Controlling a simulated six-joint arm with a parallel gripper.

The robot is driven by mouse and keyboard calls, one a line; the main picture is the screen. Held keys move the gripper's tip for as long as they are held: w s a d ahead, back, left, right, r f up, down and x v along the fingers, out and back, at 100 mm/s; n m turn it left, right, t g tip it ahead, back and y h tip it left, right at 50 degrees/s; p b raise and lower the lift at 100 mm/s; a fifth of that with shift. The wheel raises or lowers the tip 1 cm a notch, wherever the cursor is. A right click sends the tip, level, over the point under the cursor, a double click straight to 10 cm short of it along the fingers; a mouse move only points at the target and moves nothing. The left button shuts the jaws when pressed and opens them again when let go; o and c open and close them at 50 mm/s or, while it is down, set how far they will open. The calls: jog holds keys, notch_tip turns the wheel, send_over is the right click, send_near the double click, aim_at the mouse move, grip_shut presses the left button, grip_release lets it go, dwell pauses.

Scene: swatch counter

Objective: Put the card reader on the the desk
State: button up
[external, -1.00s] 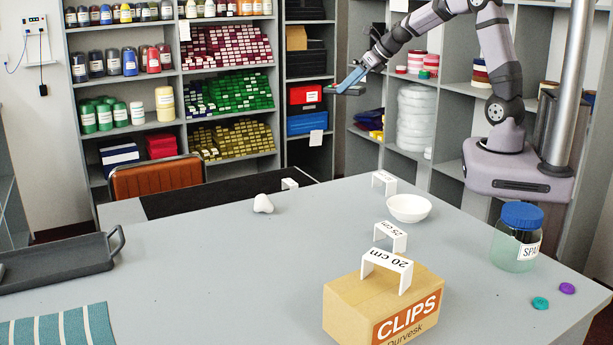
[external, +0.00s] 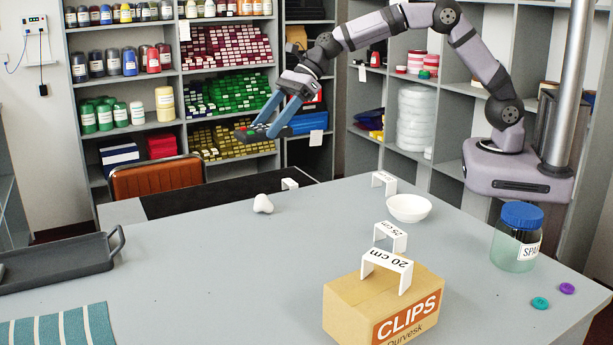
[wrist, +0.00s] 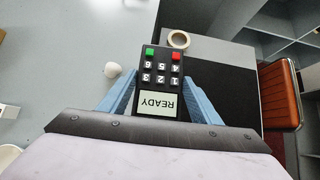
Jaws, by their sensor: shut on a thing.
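The card reader (wrist: 161,78) is a black handheld block with a READY screen, numbered keys and a green and a red key. My gripper (external: 262,130) is shut on it, with blue fingers on both sides in the wrist view. In the external view the card reader (external: 247,134) shows as a small dark piece at the fingertips, held in the air near the shelves, above the far side of the desk. The grey desk (external: 230,265) fills the foreground. A black area (external: 215,197) lies along its far edge.
A white lump (external: 262,204), a white bowl (external: 409,208), white height markers, a CLIPS box (external: 385,305), a blue-lidded jar (external: 517,237) and a dark tray (external: 60,262) occupy the desk. An orange chair (external: 157,177) stands behind it. The desk's middle left is clear.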

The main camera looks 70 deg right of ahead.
jog(key=s+a+f+n+g+y, duration=0.1)
jog(key=s+a+n+g, duration=0.15)
jog(key=s+a, duration=0.65)
jog(key=s+a+f+n+g+y, duration=0.1)
jog(key=s+a+n, duration=0.25)
jog(key=a, duration=1.05)
jog(key=s+a+f+n+g, duration=0.1)
jog(key=s+a+n+g, duration=0.1)
jog(key=s+a, duration=0.7)
jog(key=shift+w+a+f+p, duration=0.3)
jog(key=shift+f, duration=1.45)
jog(key=shift+w+a+f+p, duration=0.25)
jog(key=shift+w+f, duration=0.1)
jog(key=shift+f, duration=1.35)
jog(key=shift+w+a+f+p, duration=0.3)
jog(key=shift+f, duration=1.45)
jog(key=shift+f, duration=0.1)
jog(key=o, duration=1.2)
jog(key=shift+f, duration=0.1)
jog(key=shift+o, duration=0.2)
jog(key=shift+d+r, duration=0.1)
jog(key=shift+r, duration=0.15)
jog(key=shift+o, duration=0.5)
jog(key=b+v, duration=0.3)
jog(key=v, duration=0.8)
jog(key=shift+d, duration=0.45)
